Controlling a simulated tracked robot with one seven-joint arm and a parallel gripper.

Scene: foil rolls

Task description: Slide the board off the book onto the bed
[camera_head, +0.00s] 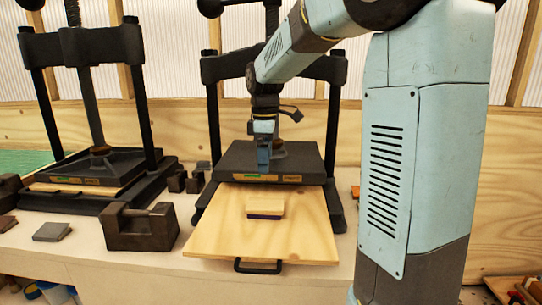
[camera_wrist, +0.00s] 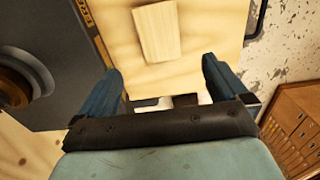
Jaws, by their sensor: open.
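A small light wooden board (camera_head: 265,203) lies on top of a thin dark purple book (camera_head: 264,216). Both rest on the pale wooden bed (camera_head: 225,235), which sticks out from the right press with a black handle (camera_head: 258,267) at its front. In the wrist view, the board (camera_wrist: 157,30) shows at the top over the bed (camera_wrist: 215,25); the book is not clearly visible there. My gripper (camera_head: 264,168) is over the dark press plate, behind the board and apart from it. In the wrist view, its blue fingers (camera_wrist: 161,68) are spread wide with nothing between them.
The right press has a dark plate (camera_head: 310,160) and black posts (camera_head: 333,125) beside my arm. A second press (camera_head: 80,170) stands left. A dark metal block (camera_head: 140,228) sits left of the bed. The bed around the book is clear.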

